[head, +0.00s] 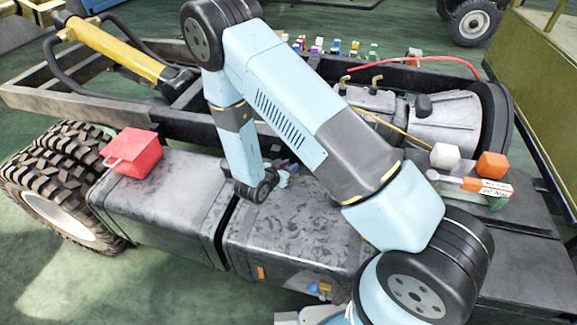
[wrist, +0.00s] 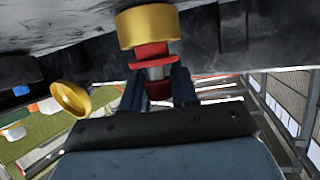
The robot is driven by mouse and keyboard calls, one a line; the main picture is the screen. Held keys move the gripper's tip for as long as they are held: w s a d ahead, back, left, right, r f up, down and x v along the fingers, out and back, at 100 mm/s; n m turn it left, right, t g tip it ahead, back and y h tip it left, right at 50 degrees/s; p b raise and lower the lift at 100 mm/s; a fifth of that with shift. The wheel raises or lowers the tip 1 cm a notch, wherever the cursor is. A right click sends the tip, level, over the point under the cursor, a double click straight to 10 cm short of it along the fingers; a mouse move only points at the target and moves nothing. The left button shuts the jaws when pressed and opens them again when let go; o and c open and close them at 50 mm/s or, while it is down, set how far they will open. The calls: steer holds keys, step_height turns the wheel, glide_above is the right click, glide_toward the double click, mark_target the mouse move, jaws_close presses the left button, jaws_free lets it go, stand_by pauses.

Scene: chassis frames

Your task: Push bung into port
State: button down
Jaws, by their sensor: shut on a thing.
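In the wrist view, my gripper (wrist: 157,76) is shut on a bung (wrist: 150,52) with red ends and a grey middle. One dark blue finger stands on each side of the grey part. The bung's red top is up against a gold ring-shaped port (wrist: 146,25) under a dark surface. How deep the bung sits in the port cannot be told. A second gold ring (wrist: 70,99) is to the left, open and tilted. In the head view, my gripper (head: 287,174) is small beside the grey tank; the bung and port cannot be made out there.
Two grey tanks (head: 160,192) lie along the chassis frame. A red box (head: 133,152) sits on the left tank. A white cube (head: 444,156), an orange cube (head: 491,165) and an orange-handled tool (head: 485,187) lie at the right. A red hose (head: 430,58) arches behind.

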steer(key=shift+f, duration=0.45)
steer(key=c, duration=0.8)
jaws_free()
steer(key=shift+a, duration=0.1)
steer(key=v, duration=1.3)
steer(key=shift+s+a, duration=0.2)
steer(key=shift+s, duration=0.1)
